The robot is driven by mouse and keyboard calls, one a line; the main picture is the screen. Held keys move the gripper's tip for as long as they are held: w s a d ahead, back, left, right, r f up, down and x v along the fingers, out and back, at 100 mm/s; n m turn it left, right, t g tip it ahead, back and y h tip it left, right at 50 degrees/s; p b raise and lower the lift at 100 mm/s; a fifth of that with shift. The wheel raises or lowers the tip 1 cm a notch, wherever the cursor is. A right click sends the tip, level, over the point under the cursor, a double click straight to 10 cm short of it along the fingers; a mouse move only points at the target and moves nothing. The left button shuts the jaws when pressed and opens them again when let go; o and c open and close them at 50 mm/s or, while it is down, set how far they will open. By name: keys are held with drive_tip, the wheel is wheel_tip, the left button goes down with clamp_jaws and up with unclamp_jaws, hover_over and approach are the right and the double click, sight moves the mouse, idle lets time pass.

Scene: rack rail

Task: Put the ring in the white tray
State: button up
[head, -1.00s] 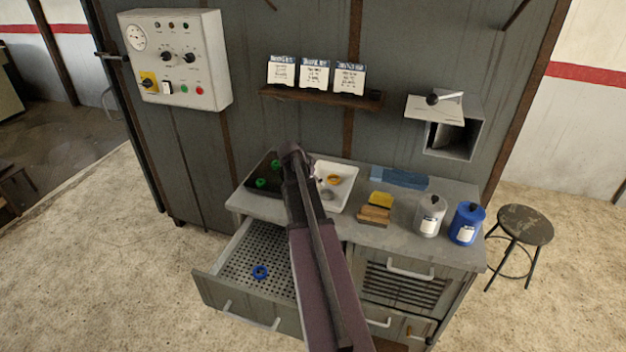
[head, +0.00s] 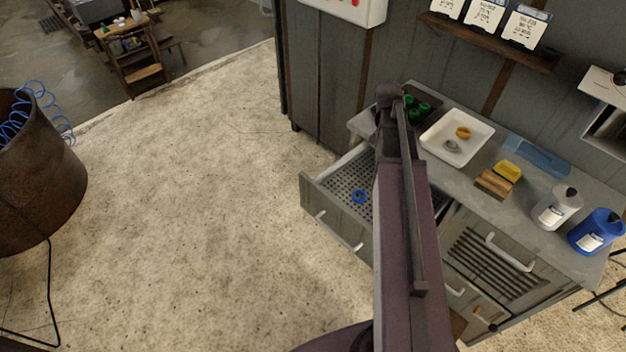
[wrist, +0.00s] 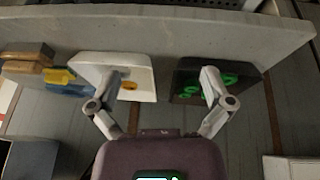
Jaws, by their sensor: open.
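A blue ring (head: 359,197) lies on the perforated floor of the open drawer (head: 334,214) in the head view. The white tray (head: 438,135) is on the counter and holds a yellow ring (head: 463,132) and a grey ring (head: 451,146). The tray also shows in the wrist view (wrist: 146,68). My gripper (wrist: 163,78) is open and empty in the wrist view, its fingers spread wide in front of the white and dark trays. In the head view my arm hides the gripper's fingers and part of the drawer.
A dark tray (head: 430,100) with several green rings stands beside the white tray. Wooden blocks (head: 493,186), a yellow block (head: 508,170), a blue tray (head: 537,156), a grey bottle (head: 557,207) and a blue bottle (head: 597,232) are on the counter. The floor left of the drawer is clear.

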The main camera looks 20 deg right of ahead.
drive_tip(key=s+a+n+y, duration=0.2)
drive_tip(key=s+a+n, duration=0.2)
drive_tip(key=a, duration=1.1)
drive_tip(key=s+a+f+n+g+y, duration=0.1)
drive_tip(key=s+a+n, duration=0.4)
drive_tip(key=a, duration=1)
drive_tip(key=n+y, duration=0.1)
drive_tip(key=n, duration=0.1)
drive_tip(key=shift+s+f+n, duration=0.2)
drive_tip(key=shift+n, duration=0.2)
drive_tip(key=shift+a, duration=0.1)
